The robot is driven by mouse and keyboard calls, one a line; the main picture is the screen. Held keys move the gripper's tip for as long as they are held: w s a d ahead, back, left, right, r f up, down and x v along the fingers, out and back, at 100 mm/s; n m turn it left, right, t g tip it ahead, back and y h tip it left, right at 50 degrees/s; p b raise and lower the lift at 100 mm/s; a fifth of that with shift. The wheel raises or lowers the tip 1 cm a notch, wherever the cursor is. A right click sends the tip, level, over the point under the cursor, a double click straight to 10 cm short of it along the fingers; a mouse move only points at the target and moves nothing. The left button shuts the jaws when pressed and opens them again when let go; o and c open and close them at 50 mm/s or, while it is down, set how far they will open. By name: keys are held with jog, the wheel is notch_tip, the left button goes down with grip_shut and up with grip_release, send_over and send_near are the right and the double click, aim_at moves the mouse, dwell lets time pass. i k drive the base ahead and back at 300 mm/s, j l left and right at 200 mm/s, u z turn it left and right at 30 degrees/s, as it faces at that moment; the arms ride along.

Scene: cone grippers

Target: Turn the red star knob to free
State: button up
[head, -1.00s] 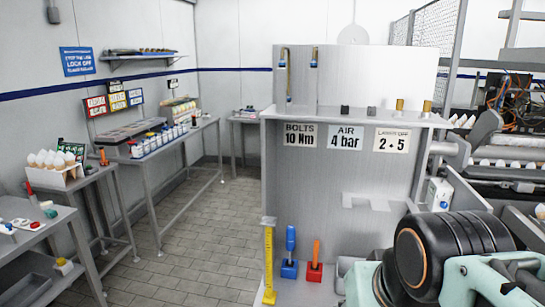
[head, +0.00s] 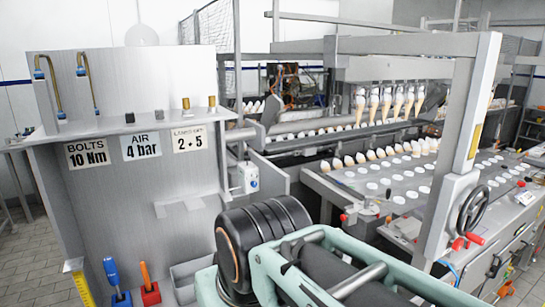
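Several small red parts show on the machine at the right in the head view. A red part (head: 466,241) sits on the grey post just below the black handwheel (head: 473,210); it looks like a knob or lever, but its shape is too small to tell as a star. Smaller red knobs (head: 388,220) show at the near edge of the cone bed, and another red one (head: 521,184) is farther right. I cannot tell which is the red star knob or how it is set. My gripper is out of view; only my arm's links show in the foreground.
A grey panel (head: 130,205) with signs stands at the left, with blue and orange-handled tools (head: 112,272) at its foot. The conveyor bed (head: 350,190) carries several cones and white discs. A tall grey post (head: 462,150) rises in front of the bed. My arm covers the lower middle.

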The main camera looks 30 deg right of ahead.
aim_at(458, 243)
jog(key=z, duration=2.25)
jog(key=i+l+u, duration=0.15)
jog(key=i+l, duration=0.15)
jog(key=l, duration=0.1)
